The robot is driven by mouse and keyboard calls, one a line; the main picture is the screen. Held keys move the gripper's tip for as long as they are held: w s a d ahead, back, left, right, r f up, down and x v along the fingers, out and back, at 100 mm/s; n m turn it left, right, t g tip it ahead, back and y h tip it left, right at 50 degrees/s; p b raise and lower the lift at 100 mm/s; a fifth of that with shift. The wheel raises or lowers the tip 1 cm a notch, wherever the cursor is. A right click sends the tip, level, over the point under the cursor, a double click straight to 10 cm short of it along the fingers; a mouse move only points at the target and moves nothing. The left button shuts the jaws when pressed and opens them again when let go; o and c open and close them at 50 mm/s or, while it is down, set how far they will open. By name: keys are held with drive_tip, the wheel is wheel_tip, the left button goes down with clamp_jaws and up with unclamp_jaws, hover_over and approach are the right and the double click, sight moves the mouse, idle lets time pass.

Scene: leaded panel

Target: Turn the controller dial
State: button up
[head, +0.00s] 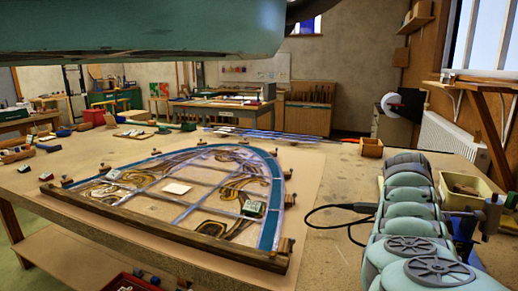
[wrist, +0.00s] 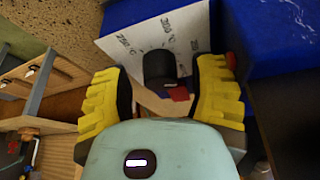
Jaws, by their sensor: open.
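In the wrist view, the controller is a blue box (wrist: 272,40) with a white temperature label (wrist: 118,38) on its face; °C figures such as 200 are printed on it. A black round dial (wrist: 158,66) stands out from the label. My gripper (wrist: 165,74), with yellow ribbed fingers, is open, one finger on each side of the dial, with gaps visible on both sides. A small red patch (wrist: 180,94) lies below the dial. A red part (wrist: 231,60) shows beside the right finger. In the head view my arm covers most of the controller, and my fingers are hidden.
A leaded glass panel (head: 185,185) lies on the workbench (head: 325,165), left of my arm. A black cable (head: 335,208) runs from the bench toward my arm. A yellow bin (head: 470,190) stands close to the arm's right. A small wooden box (head: 371,147) sits behind.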

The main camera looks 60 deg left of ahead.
drive_tip(key=shift+s+a+r+n+p, duration=0.1)
drive_tip(key=shift+r+n+p, duration=0.3)
drive_tip(key=shift+p, duration=0.85)
drive_tip(key=n+p, duration=0.1)
drive_tip(key=p, duration=0.3)
drive_tip(key=shift+n+t, duration=0.4)
drive_tip(key=n+y+p, duration=0.1)
drive_tip(key=n+p, duration=0.2)
drive_tip(key=p, duration=0.1)
drive_tip(key=shift+t+p, duration=0.4)
drive_tip(key=n+y+p, duration=0.1)
drive_tip(key=n+p, duration=0.1)
drive_tip(key=shift+f+n+t+p, duration=0.1)
drive_tip(key=shift+n+t+p, duration=0.2)
drive_tip(key=shift+p, duration=0.1)
drive_tip(key=n+p, duration=0.1)
drive_tip(key=n, duration=0.1)
drive_tip(key=n+y+p, duration=0.1)
drive_tip(key=n, duration=0.1)
drive_tip(key=shift+f+y+p, duration=0.15)
drive_tip(key=shift+y+p, duration=0.15)
drive_tip(key=shift+f+n+y+p, duration=0.1)
drive_tip(key=shift+n+y+p, duration=0.55)
drive_tip(key=shift+n, duration=1.55)
drive_tip(key=shift+n+y, duration=0.45)
drive_tip(key=shift+n, duration=0.45)
